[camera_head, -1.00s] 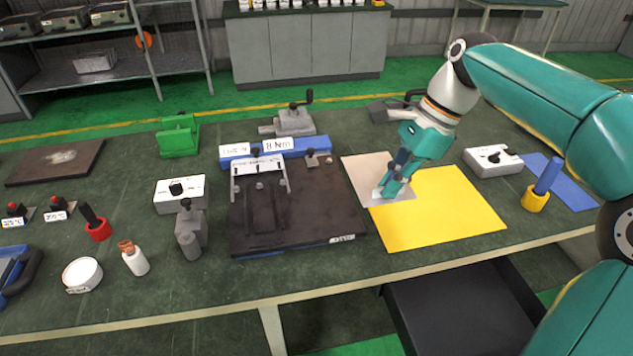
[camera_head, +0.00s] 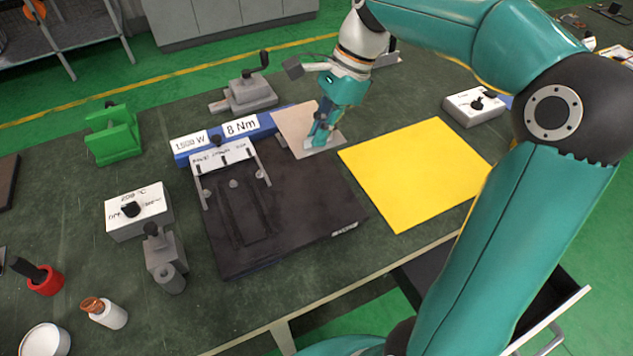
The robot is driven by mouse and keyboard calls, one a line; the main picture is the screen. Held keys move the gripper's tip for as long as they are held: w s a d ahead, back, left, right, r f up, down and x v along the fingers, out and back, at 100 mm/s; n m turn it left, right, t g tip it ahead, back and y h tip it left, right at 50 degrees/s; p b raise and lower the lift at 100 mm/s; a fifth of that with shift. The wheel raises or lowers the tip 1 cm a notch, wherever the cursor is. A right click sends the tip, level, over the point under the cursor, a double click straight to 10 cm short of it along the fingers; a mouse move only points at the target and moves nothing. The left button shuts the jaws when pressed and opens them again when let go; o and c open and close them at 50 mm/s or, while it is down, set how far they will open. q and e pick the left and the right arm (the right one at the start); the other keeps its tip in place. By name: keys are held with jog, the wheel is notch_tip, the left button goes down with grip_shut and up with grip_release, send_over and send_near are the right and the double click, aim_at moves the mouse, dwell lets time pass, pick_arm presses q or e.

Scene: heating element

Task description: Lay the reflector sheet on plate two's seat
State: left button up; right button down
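The thin beige-grey sheet (camera_head: 293,124), which I take as the reflector sheet, is at the back right corner of the dark plate (camera_head: 310,195) and covers part of it and of the blue strip. I cannot tell whether it touches the plate. My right gripper (camera_head: 318,143) points down at the sheet's right part, its fingers closed at a pale patch there; the fingertips are small. The dark plate has a metal bracket (camera_head: 222,157) and a recessed strip (camera_head: 243,212) on its left half. I cannot read a plate number. My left gripper is out of view.
A yellow sheet (camera_head: 415,172) lies right of the plate. A blue strip with labels (camera_head: 190,145) and a grey clamp (camera_head: 250,95) stand behind it. A control box (camera_head: 138,210) and a grey fixture (camera_head: 165,258) stand left. An open drawer (camera_head: 545,320) is below the front right.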

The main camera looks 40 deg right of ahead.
aim_at(314, 197)
notch_tip(314, 197, down, 15)
jog(key=shift+f+b, duration=0.1)
jog(key=shift+b, duration=0.35)
jog(key=shift+f, duration=0.1)
jog(key=c, duration=1.3)
grip_release()
jog(key=v, duration=1.2)
jog(key=shift+s+p, duration=0.1)
jog(key=shift+p, duration=0.25)
